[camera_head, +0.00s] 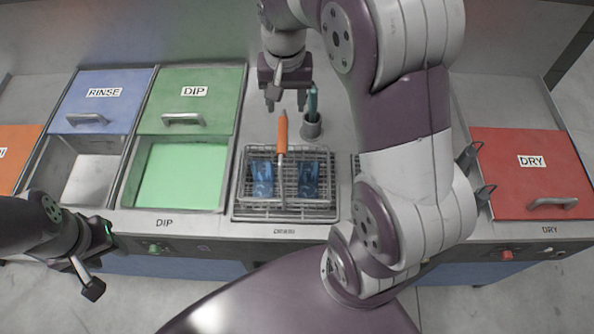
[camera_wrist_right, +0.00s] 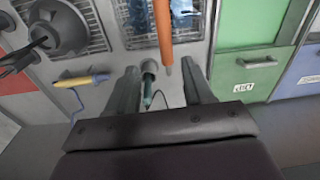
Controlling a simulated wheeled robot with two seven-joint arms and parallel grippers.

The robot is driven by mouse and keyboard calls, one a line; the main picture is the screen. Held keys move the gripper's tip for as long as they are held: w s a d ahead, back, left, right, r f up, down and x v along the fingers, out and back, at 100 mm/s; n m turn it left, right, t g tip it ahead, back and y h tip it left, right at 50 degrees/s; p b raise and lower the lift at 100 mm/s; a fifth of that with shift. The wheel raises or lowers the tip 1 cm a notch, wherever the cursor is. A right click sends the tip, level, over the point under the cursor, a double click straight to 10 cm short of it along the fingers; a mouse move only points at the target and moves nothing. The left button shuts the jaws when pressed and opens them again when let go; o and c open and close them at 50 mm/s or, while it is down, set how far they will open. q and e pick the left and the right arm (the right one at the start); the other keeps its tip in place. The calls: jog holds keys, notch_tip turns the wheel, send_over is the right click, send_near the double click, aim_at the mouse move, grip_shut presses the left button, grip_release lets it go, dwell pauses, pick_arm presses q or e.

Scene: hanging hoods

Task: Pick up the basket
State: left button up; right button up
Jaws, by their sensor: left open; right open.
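The wire basket (camera_head: 285,185) sits on the counter's grated section in the head view, with two translucent blue pieces (camera_head: 261,180) in it. Its long orange handle (camera_head: 281,133) points away toward the back. My right gripper (camera_head: 286,98) is open and empty just beyond the handle's far end. In the right wrist view the orange handle (camera_wrist_right: 163,32) comes down toward the space between the open fingers (camera_wrist_right: 160,75); I cannot tell whether they touch. The basket is partly cut off at the top there. My left gripper (camera_head: 84,275) is open and empty at lower left.
A teal-handled tool (camera_head: 312,101) stands in a grey cup (camera_head: 311,126) right of the handle. The open green DIP basin (camera_head: 180,176) and rinse basin (camera_head: 92,180) lie left. A red DRY lid (camera_head: 530,172) is far right. My right arm hides part of the counter.

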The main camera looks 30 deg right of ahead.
aim_at(282, 134)
jog(key=shift+m+g, duration=0.3)
jog(key=f, duration=0.1)
jog(key=a+f, duration=0.1)
jog(key=a+f+b, duration=0.1)
jog(key=shift+w+f, duration=0.2)
jog(key=shift+f, duration=0.15)
jog(key=f, duration=0.1)
jog(key=f+p, duration=0.1)
jog(key=f, duration=0.1)
jog(key=s+d+f, duration=0.1)
jog(key=f, duration=0.2)
jog(key=f+p, duration=0.1)
jog(key=f, duration=0.1)
jog(key=shift+a, duration=0.3)
jog(key=shift+w+f, duration=0.2)
jog(key=shift+f, duration=0.35)
jog(key=shift+s, duration=0.1)
jog(key=c, duration=0.3)
grip_shut()
pick_arm(q)
jog(key=shift+w+a+r, duration=0.4)
jog(key=shift+w+a, duration=0.1)
jog(key=shift+a, duration=0.1)
pick_arm(e)
jog(key=shift+r, duration=0.1)
